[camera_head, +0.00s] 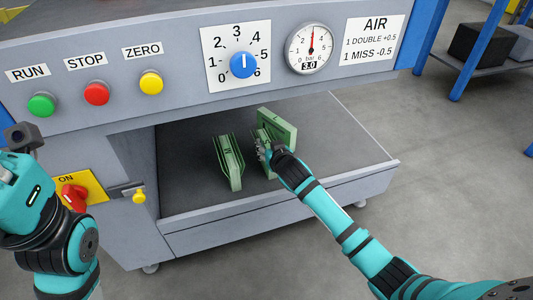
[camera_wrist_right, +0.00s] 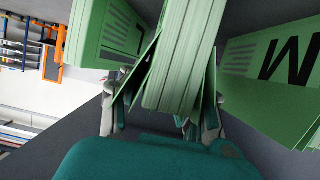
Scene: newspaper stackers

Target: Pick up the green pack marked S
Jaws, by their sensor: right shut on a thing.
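Green packs stand on edge on the grey tray (camera_head: 330,130) under the machine panel in the head view. One pack (camera_head: 228,163) stands to the left, apart from my right gripper. Another pack (camera_head: 281,124) is just behind my right gripper (camera_head: 264,147). In the right wrist view, my right gripper (camera_wrist_right: 165,112) is shut on a thick green pack (camera_wrist_right: 185,55), gripped by its edges. The held pack's letter is hidden. A pack on the right (camera_wrist_right: 265,75) shows a black M-like mark. A pack on the left (camera_wrist_right: 105,35) shows part of a black mark. My left gripper's fingers are not visible.
The machine panel (camera_head: 185,60) overhangs the tray, with buttons, a blue dial (camera_head: 243,65) and a pressure gauge (camera_head: 309,48). A red switch (camera_head: 75,197) and a yellow-knobbed latch (camera_head: 138,196) are left of the tray. The tray's right part is clear.

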